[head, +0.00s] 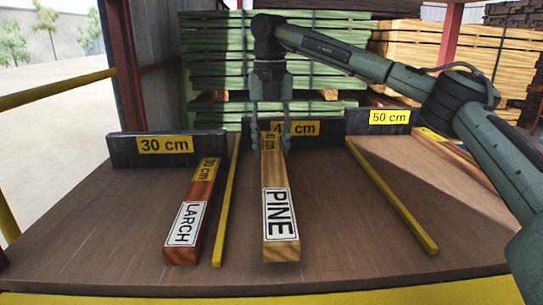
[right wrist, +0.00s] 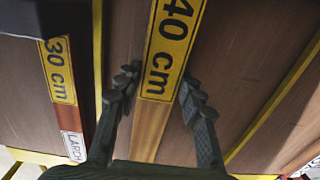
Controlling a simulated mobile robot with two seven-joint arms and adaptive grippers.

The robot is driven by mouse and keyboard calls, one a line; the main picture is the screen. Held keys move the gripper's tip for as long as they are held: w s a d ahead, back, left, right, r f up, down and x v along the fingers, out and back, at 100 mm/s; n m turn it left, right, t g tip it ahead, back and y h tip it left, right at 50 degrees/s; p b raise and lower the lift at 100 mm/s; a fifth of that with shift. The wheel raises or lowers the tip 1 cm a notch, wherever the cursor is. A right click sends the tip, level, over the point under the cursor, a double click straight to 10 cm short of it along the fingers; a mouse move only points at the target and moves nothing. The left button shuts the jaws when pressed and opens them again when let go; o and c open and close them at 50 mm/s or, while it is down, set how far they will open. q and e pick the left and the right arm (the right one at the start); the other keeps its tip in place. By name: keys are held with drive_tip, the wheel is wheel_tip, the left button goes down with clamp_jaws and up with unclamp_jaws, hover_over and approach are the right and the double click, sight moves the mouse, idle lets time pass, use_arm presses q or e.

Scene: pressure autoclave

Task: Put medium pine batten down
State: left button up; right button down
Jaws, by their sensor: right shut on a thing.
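The medium pine batten (head: 281,220) has a white PINE label near its front end and a yellow 40 cm label farther back. It lies lengthwise in the bay of the 40 cm stop (head: 305,128), between two yellow strips. Whether it touches the table or hangs just above it is unclear. My right gripper (head: 271,145) comes down from above and is shut on the batten near its far end. The right wrist view shows its fingers (right wrist: 157,88) on either side of the batten (right wrist: 150,128). My left gripper is not in view.
A larch batten (head: 191,222) lies in the left bay, before the 30 cm stop (head: 123,148). Yellow strips (head: 226,205) and (head: 393,198) divide the brown table (head: 110,225). The 50 cm stop (head: 378,120) stands at right. Stacked green boards (head: 215,70) rise behind.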

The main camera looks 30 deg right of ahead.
wheel_tip(320, 180, down, 3)
drive_tip(key=shift+f, duration=0.1)
drive_tip(key=c, duration=1)
unclamp_jaws()
drive_tip(key=shift+s, duration=0.1)
drive_tip(key=shift+o, duration=0.2)
wheel_tip(320, 180, up, 8)
drive_tip(key=shift+a+f, duration=0.1)
drive_tip(key=shift+f, duration=0.15)
drive_tip(key=shift+f, duration=0.1)
